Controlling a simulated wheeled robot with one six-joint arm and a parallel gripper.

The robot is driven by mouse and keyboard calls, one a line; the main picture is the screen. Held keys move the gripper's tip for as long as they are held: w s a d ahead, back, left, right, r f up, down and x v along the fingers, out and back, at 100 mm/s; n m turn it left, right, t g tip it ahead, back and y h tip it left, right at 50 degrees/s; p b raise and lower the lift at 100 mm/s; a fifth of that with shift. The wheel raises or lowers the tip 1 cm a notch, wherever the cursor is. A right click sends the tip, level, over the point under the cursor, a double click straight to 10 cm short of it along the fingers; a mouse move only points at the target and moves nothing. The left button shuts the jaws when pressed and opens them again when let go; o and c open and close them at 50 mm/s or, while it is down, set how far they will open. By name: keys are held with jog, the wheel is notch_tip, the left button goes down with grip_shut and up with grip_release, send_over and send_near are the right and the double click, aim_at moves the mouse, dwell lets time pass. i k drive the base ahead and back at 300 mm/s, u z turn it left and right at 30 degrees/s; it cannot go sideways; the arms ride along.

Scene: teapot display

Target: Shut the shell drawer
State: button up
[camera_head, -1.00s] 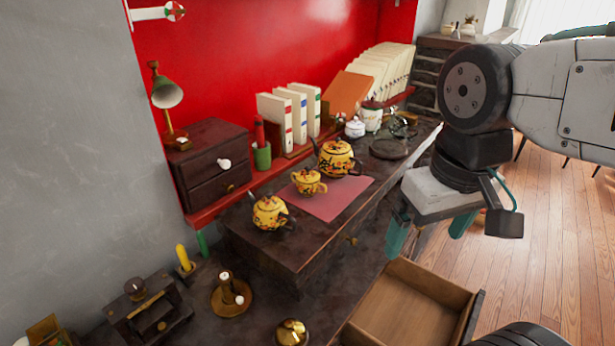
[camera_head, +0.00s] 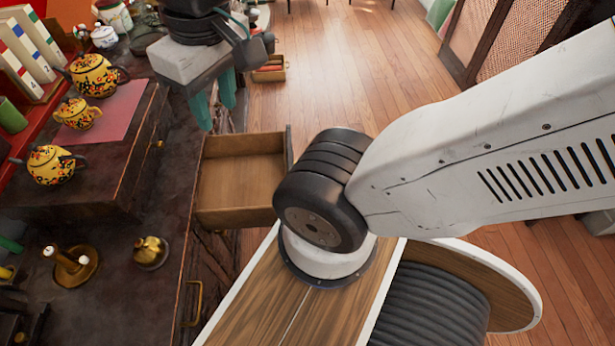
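An open, empty wooden drawer (camera_head: 240,180) sticks out to the right from the dark desk, in the middle of the picture. Its dark front edge is on the right, partly beside my arm joint. A second open drawer (camera_head: 268,70) with something reddish in it sticks out farther back. No shell mark shows on either, so I cannot tell which is the shell drawer. My gripper (camera_head: 214,100) points down with its two teal fingers apart and nothing between them. In the picture it is above and beyond the nearer drawer, not visibly touching it.
A candle holder (camera_head: 75,265) and a gold pot (camera_head: 150,252) stand nearer. The wooden floor (camera_head: 340,60) to the right is clear.

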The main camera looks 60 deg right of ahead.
aim_at(241, 173)
jog(key=k, duration=0.25)
jog(key=u, duration=1.3)
jog(key=k, duration=0.85)
jog(key=z, duration=1.7)
jog(key=i, duration=0.5)
jog(key=z, duration=0.6)
jog(key=k, duration=0.6)
jog(key=u, duration=0.85)
jog(key=i, duration=0.5)
